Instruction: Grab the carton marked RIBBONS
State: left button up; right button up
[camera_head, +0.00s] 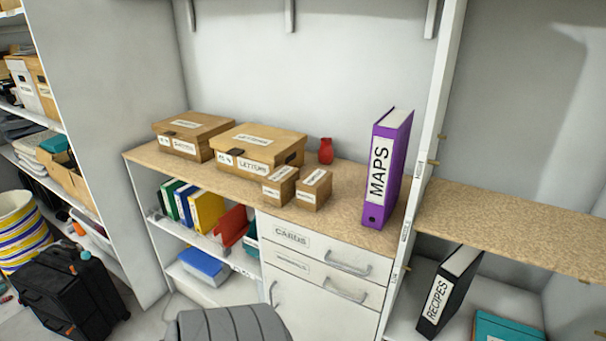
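Two small brown cartons stand side by side near the front of the wooden shelf top, a left one (280,186) and a right one (313,189). Both carry white labels whose words are too small to read, so I cannot tell which, if either, is marked RIBBONS. Behind them to the left are a larger lidded box marked LETTERS (257,147) and another lidded box (192,136) with a blurred label. Neither of my grippers shows in the head view.
A purple MAPS binder (388,168) stands upright right of the cartons, with a small red vase (326,151) behind them. Drawers (320,262) and a shelf of folders lie below. A white upright (425,150) bounds the right. Shelf top between cartons and binder is clear.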

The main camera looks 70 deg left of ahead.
aim_at(313, 189)
jog(key=u, duration=0.5)
jog(key=i, duration=0.25)
jog(key=u, duration=1.8)
jog(key=k, duration=0.5)
jog(key=u, duration=1)
jog(key=i, duration=1)
jog(key=z, duration=2.65)
